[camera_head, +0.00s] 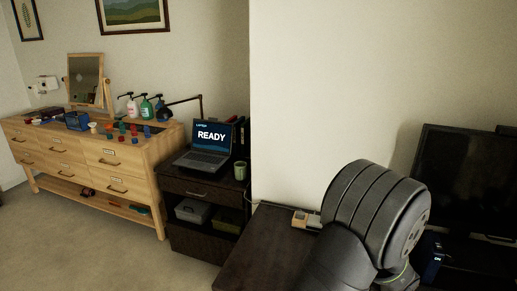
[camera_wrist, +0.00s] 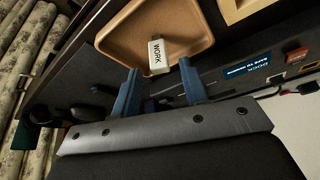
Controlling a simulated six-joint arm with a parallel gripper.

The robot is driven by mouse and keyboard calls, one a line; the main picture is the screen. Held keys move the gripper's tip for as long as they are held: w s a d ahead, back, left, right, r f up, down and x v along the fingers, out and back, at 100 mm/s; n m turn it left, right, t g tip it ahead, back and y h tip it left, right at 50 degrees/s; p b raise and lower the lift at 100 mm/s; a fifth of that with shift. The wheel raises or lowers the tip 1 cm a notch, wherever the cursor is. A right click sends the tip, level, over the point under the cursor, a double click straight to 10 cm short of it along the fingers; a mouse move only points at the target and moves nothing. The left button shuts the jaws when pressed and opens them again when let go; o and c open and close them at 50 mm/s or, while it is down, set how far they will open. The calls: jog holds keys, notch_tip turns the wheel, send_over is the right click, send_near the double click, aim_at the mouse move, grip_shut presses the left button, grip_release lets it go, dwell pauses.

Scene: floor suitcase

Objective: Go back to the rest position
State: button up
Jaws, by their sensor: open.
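My gripper (camera_wrist: 158,72) shows in the wrist view, with two blue fingers spread apart and nothing held between them. A white tag marked WORK (camera_wrist: 157,50) lies just beyond the fingertips, partly over the rim of a tan tray (camera_wrist: 188,18). I cannot tell whether the fingers touch the tag. In the head view, a large dark link of my arm fills the lower right, and the gripper itself is out of sight.
A black monitor (camera_head: 470,180) stands at the right, close to my arm. A dark desk (camera_head: 265,250) lies left of my arm. A laptop (camera_head: 208,145) reading READY and a green mug (camera_head: 240,171) sit on a dark cabinet. A wooden dresser (camera_head: 100,160) holds bottles and small items. Carpet at lower left is clear.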

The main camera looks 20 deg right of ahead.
jog(key=shift+x, duration=0.85)
jog(key=r, duration=0.5)
jog(key=shift+s, duration=0.25)
jog(key=s+a+r, duration=0.4)
jog(key=s+r, duration=0.3)
jog(key=s, duration=0.4)
jog(key=w+d+f+n, duration=0.1)
jog(key=w+d+n, duration=0.1)
jog(key=w, duration=1.4)
jog(key=w+d+f+n+t+y, duration=0.1)
jog(key=w+d, duration=0.3)
jog(key=w, duration=1.2)
jog(key=shift+w+n, duration=0.15)
jog(key=shift+n, duration=0.55)
jog(key=shift+d, duration=0.1)
